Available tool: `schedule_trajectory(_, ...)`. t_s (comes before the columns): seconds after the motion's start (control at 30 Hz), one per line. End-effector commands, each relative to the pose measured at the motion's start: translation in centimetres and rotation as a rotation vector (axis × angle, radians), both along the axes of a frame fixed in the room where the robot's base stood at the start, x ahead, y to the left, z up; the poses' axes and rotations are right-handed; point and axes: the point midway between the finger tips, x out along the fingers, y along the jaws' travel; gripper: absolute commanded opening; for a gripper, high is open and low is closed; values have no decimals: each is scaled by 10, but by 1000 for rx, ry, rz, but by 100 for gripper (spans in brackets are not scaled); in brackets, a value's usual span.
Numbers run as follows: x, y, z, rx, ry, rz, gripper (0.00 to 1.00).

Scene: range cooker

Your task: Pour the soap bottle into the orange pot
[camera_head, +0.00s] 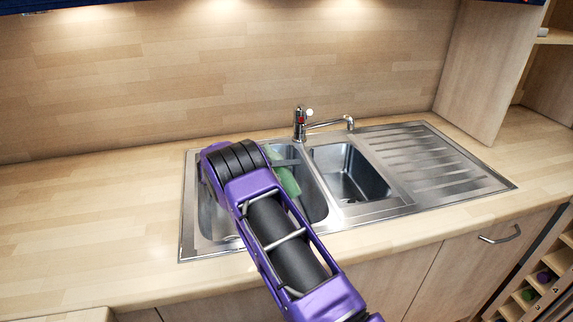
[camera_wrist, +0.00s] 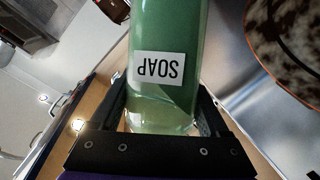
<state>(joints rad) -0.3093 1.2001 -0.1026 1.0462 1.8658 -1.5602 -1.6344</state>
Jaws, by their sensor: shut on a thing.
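The green soap bottle (camera_wrist: 165,50) with a white SOAP label fills the middle of the wrist view, the label reading upside down there. My gripper (camera_wrist: 163,98) is shut on the bottle, one finger on each side. In the head view the green bottle (camera_head: 287,181) shows partly past my arm, over the left basin, and looks tilted. A round thing with an orange-brown rim (camera_wrist: 272,84) and a dark speckled inside, apparently the orange pot, is cut off at the wrist view's upper right, apart from the bottle. My arm seems to hide it in the head view.
The steel sink has a left basin (camera_head: 317,205), a smaller right basin (camera_head: 345,172) and a ribbed drainer (camera_head: 440,160). A chrome tap (camera_head: 300,125) stands behind the basins, its spout pointing right. The wooden counter (camera_head: 90,215) to the left is clear.

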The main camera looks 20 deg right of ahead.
Motion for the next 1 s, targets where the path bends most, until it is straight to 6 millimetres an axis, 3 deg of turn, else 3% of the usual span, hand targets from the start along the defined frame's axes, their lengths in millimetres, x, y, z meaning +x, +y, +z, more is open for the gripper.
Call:
schedule_trajectory(0.57,0,0,0,-3,2,0,10)
schedule_trajectory(1.0,-5,-3,-4,-61,101,-1,10)
